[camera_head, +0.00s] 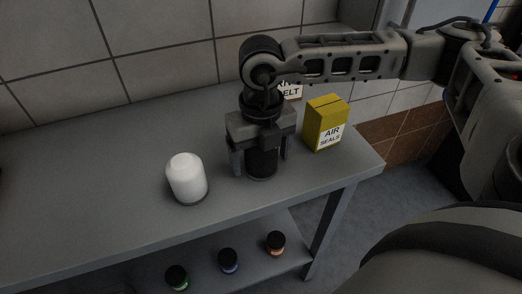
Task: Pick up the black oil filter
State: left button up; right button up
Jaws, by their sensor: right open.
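The black oil filter (261,164) stands upright on the grey table (95,165), left of the yellow box. My right gripper (261,162) points down over it from above. Its two fingers are open, one on each side of the filter, and hide part of it. I cannot tell whether the fingers touch it. My left gripper is not in view.
A white filter-like canister (186,178) stands to the left on the table. A yellow "AIR SEALS" box (326,124) stands close on the right. A white belt box (291,90) is partly hidden behind my arm. Small jars (228,260) stand on the lower shelf.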

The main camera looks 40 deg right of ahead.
jog(key=c, duration=1.2)
jog(key=shift+r, duration=0.1)
jog(key=shift+c, duration=0.2)
